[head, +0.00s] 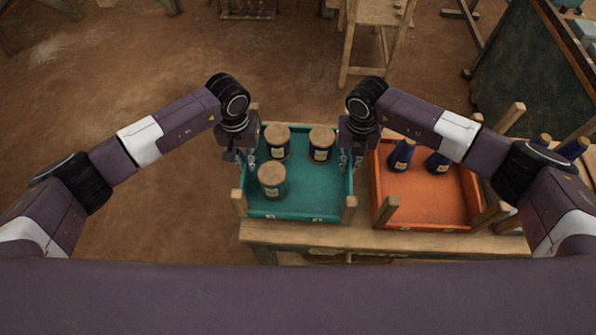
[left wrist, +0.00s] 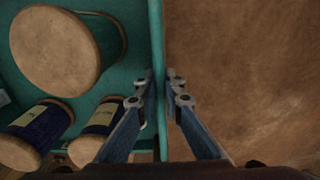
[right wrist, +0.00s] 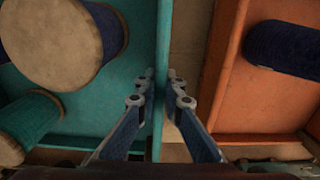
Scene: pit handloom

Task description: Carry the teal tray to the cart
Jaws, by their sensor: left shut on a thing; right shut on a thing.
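The teal tray (head: 315,201) sits at the left end of a wooden bench in the head view, with three wooden-ended spools standing in it: one at back left (head: 277,142), one at back right (head: 321,144) and one at front left (head: 272,178). My left gripper (head: 246,158) is shut on the tray's left wall, which runs between its fingers in the left wrist view (left wrist: 160,85). My right gripper (head: 350,160) is shut on the right wall, seen between the fingers in the right wrist view (right wrist: 162,85). I cannot tell whether the tray touches the bench. No cart is clearly identifiable.
An orange tray (head: 428,205) with dark blue cones (head: 401,155) stands close on the right. Wooden posts (head: 349,209) rise at tray corners. The bench (head: 330,236) runs along the front. A wooden stand (head: 375,25) is behind; brown floor (head: 120,220) is open at left.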

